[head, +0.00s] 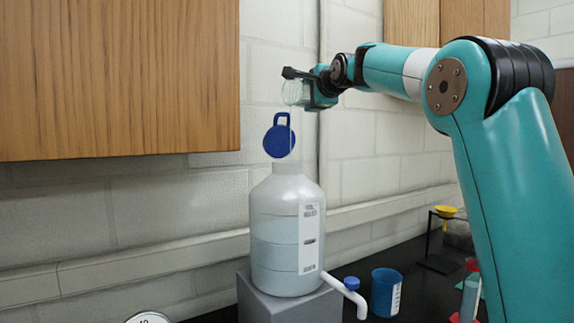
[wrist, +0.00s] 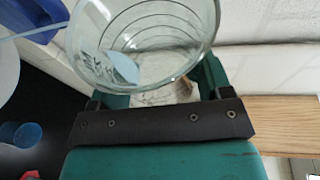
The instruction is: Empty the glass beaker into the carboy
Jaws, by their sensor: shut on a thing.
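My gripper (head: 304,88) is shut on the clear glass beaker (head: 292,93), high above the carboy. The beaker, strongly tilted, also shows in the wrist view (wrist: 145,35) between my fingers, with a small pale-blue patch of liquid inside. A thin pale stream runs from the beaker down toward the mouth of the carboy (head: 275,225). The carboy is translucent, with a white label and liquid inside, and stands upright on a grey block. Its blue cap (head: 277,137) is raised open beside the stream, between mouth and beaker. The blue cap also shows in the wrist view (wrist: 38,14).
The grey block (head: 290,306) stands on the black bench. A white spigot (head: 343,288) juts right from the carboy. To the right are a blue cup (head: 385,293), a red-and-teal item (head: 470,295) and a yellow funnel (head: 446,211) on a stand. A wooden cabinet (head: 120,80) hangs left.

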